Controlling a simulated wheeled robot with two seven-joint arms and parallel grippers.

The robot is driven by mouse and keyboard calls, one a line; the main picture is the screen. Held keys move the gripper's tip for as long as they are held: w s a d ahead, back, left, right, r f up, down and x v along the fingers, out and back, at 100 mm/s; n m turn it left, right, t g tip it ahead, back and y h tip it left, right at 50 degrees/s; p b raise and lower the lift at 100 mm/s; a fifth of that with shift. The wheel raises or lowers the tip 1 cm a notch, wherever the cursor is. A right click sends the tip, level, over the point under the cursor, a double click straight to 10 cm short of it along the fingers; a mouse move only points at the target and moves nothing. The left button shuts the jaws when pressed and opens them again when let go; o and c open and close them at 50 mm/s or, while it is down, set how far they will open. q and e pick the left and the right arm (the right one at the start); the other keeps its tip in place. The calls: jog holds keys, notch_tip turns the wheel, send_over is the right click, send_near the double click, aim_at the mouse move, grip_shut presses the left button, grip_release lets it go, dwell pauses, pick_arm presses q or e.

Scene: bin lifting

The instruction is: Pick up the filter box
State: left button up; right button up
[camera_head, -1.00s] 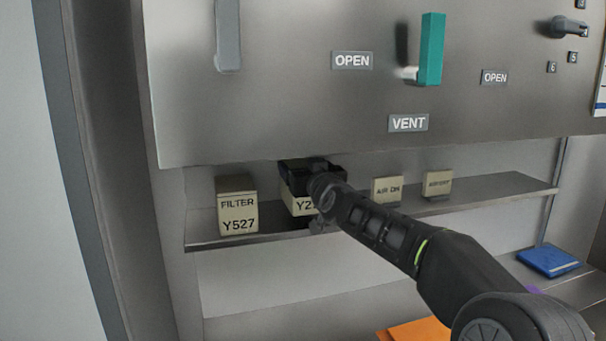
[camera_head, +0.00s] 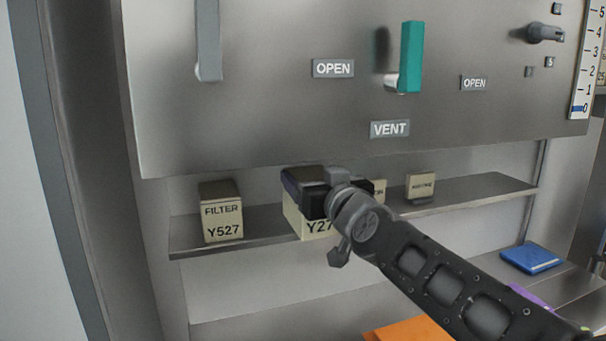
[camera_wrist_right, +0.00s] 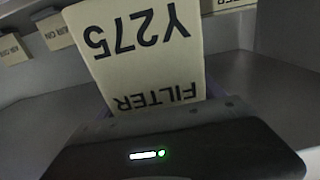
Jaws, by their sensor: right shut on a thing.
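A cream filter box marked Y275 (camera_head: 308,225) is at the shelf below the panel in the head view. My right gripper (camera_head: 306,190) is shut on its upper part and covers its top. In the right wrist view the Y275 filter box (camera_wrist_right: 140,50) shows upside down, with "FILTER" and "Y275" readable, close against the gripper body (camera_wrist_right: 170,145). Whether its underside touches the shelf I cannot tell. A second filter box, marked Y527 (camera_head: 221,220), stands upright on the shelf to the left, apart from the gripper. My left gripper is not in view.
The narrow shelf (camera_head: 470,194) also carries small label boxes, one of them at the right (camera_head: 421,187). The grey panel (camera_head: 250,110) with a teal handle (camera_head: 411,57) overhangs it. A blue item (camera_head: 531,258) and an orange item (camera_head: 408,331) lie lower down.

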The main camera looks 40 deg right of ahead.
jog(key=shift+b+v, duration=0.3)
jog(key=shift+v, duration=1.2)
